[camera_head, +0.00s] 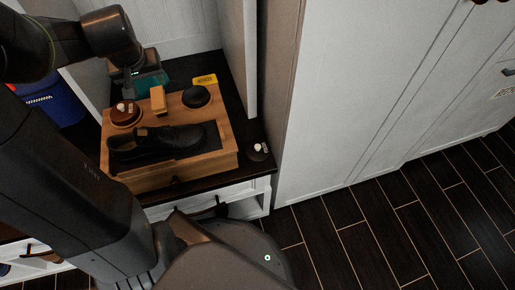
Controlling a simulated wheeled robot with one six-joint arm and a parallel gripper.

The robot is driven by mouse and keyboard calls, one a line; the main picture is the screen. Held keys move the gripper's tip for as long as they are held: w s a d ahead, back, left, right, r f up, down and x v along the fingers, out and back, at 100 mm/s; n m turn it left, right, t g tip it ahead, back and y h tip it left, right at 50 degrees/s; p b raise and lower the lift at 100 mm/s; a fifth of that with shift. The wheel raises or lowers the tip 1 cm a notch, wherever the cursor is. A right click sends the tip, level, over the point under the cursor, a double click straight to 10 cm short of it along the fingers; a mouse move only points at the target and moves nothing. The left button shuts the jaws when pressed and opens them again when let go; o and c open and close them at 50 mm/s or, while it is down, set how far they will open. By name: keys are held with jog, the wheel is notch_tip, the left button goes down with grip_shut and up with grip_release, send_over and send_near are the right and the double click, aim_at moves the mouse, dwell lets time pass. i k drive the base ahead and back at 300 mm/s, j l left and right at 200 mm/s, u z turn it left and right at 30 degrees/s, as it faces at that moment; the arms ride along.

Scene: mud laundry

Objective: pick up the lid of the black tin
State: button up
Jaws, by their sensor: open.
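A round black tin (196,96) sits at the back right of the top of a wooden shoe-care box (222,133). It looks dark all over, and I cannot tell whether its lid is on. A second dark round piece with a pale knob (258,152) lies on the dark counter, right of the box; I cannot tell whether it is a lid. My gripper (143,88) hangs over the back left of the box, left of the black tin and apart from it. It is open; its fingertips are hard to make out.
A reddish-brown tin with a pale knob (125,113), a tan block (158,99) and a black shoe (155,143) are on the box. A yellow packet (205,81) lies behind. A wall panel (238,60) borders the counter at right. Tiled floor (390,220) is clear.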

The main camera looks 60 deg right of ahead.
aim_at(256, 150)
jog(key=j+z, duration=0.1)
jog(key=z, duration=1.4)
